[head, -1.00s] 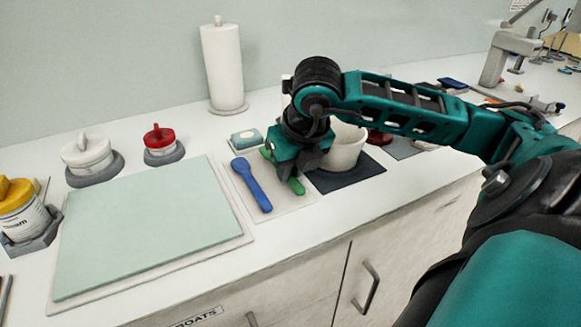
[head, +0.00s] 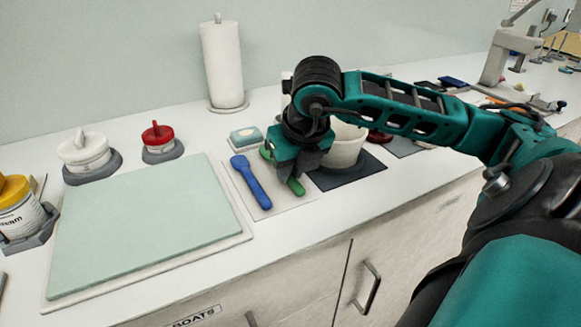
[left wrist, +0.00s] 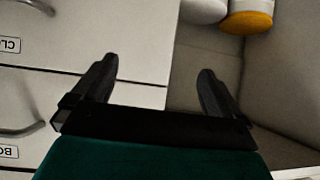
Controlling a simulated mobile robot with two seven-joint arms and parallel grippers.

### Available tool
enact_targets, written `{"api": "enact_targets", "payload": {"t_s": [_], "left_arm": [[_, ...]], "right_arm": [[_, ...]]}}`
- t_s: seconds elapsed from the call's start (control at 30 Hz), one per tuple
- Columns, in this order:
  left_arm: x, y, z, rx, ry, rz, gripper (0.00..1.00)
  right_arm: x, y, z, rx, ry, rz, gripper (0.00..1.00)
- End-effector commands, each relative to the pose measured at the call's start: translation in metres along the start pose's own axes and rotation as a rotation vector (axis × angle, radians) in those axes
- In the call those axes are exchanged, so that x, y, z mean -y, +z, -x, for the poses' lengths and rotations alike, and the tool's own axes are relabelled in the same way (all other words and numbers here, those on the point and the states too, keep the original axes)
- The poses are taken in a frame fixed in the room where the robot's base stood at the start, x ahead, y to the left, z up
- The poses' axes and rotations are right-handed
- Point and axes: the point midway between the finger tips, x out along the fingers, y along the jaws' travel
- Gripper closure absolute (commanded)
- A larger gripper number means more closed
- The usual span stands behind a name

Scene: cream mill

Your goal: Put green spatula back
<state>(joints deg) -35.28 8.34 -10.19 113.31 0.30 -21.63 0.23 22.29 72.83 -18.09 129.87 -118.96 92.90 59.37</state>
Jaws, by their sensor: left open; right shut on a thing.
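The green spatula (head: 296,187) lies on or just above the pale mat (head: 272,208), to the right of the blue spatula (head: 251,184). My right gripper (head: 294,172) is shut on the green spatula from above and hides its middle; only its two ends show. Whether the spatula touches the mat is hard to tell. My left gripper (left wrist: 155,90) shows in the left wrist view, open and empty, in front of the cabinet drawers.
A white tub (head: 345,150) stands on a dark mat (head: 348,180) right beside my right gripper. A soap dish (head: 245,138) sits behind it. A pale green board (head: 140,230), lidded jars and a paper roll (head: 224,65) are to the left.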

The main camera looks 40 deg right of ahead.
Motion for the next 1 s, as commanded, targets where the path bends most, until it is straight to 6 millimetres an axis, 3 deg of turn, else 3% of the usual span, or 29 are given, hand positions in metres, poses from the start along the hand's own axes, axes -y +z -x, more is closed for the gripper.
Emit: {"api": "enact_targets", "payload": {"t_s": [0.03, 0.07, 0.37, 0.73, 0.8, 0.87, 1.0], "left_arm": [[0.000, 0.000, 0.000, 0.000, 0.000, 0.000, 0.00], [0.000, 0.000, 0.000, 0.000, 0.000, 0.000, 0.00], [0.000, 0.000, 0.000, 0.000, 0.001, 0.000, 0.00], [-0.001, 0.001, 0.001, 0.008, 0.004, 0.004, 0.00], [-0.007, -0.012, 0.003, 0.001, 0.020, 0.005, 0.00], [-0.009, -0.023, 0.005, -0.013, 0.027, 0.004, 0.00], [-0.007, -0.019, 0.007, -0.002, 0.020, 0.004, 0.00]], "right_arm": [[0.000, 0.000, 0.000, 0.000, 0.000, 0.000, 1.00], [0.000, 0.000, 0.000, 0.000, 0.000, 0.000, 0.80], [0.000, 0.000, 0.000, 0.000, 0.000, 0.000, 0.51], [0.000, 0.000, 0.000, 0.000, 0.000, 0.000, 0.51], [0.000, 0.000, 0.000, 0.000, 0.000, 0.000, 0.51], [0.000, 0.002, 0.013, 0.005, 0.001, 0.001, 0.51], [0.000, 0.003, 0.048, 0.008, 0.001, 0.001, 0.51]]}}
